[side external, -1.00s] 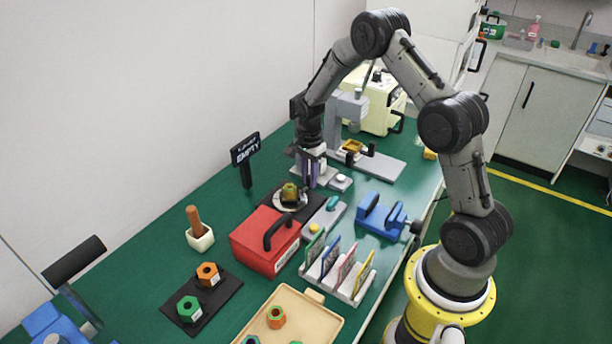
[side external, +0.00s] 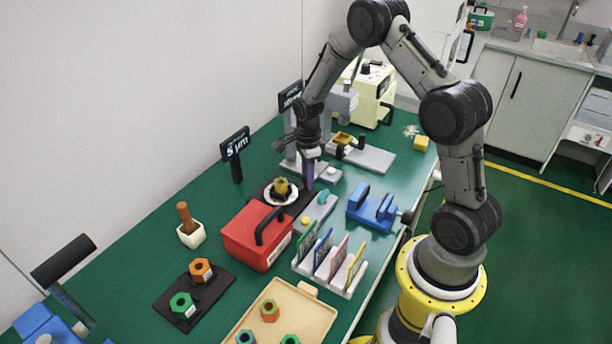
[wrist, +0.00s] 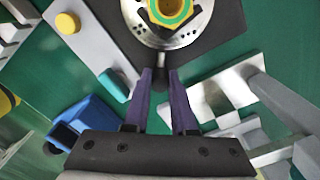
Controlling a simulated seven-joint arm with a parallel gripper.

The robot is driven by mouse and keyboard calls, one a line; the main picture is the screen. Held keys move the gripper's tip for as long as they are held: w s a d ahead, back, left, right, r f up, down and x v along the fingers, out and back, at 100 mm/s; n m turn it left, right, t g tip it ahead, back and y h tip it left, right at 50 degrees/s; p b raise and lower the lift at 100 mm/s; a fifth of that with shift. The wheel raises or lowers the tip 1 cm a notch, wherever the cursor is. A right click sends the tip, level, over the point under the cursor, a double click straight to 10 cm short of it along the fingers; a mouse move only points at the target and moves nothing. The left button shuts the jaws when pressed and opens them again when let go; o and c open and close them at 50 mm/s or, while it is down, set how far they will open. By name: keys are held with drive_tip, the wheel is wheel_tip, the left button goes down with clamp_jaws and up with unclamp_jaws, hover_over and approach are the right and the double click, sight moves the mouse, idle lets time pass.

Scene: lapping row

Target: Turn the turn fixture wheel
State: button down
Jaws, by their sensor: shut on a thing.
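The turn fixture wheel is a round silver disc (side external: 272,197) on a black base plate (side external: 258,190). In the wrist view the wheel (wrist: 188,38) lies at the top, with holes along its rim. A yellow hex piece (side external: 281,185) with a green ring sits at its centre; it also shows in the wrist view (wrist: 170,8). A short dark handle (wrist: 160,82) sticks out from the wheel's near edge. My gripper (wrist: 162,76) has its purple fingers shut on this handle. In the side view my gripper (side external: 308,186) is at the wheel's right; the handle is hidden there.
A red box (side external: 245,243) stands in front of the fixture. A grey button box (side external: 312,214), card rack (side external: 345,290) and blue clamp (side external: 368,208) stand nearby. A sign (side external: 235,144) reads "5 µm". A grey gauge stand (side external: 372,159) is behind.

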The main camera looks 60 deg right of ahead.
drive_tip(key=shift+s+a+r+m, duration=0.15)
drive_tip(key=shift+s+a+m, duration=0.15)
drive_tip(key=shift+m, duration=0.4)
drive_tip(key=shift+s, duration=0.1)
drive_tip(key=c, duration=0.7)
unclamp_jaws()
drive_tip(key=shift+a, duration=0.1)
wheel_tip(320, 180, up, 14)
drive_tip(key=shift+f, duration=0.15)
drive_tip(key=shift+a, duration=0.1)
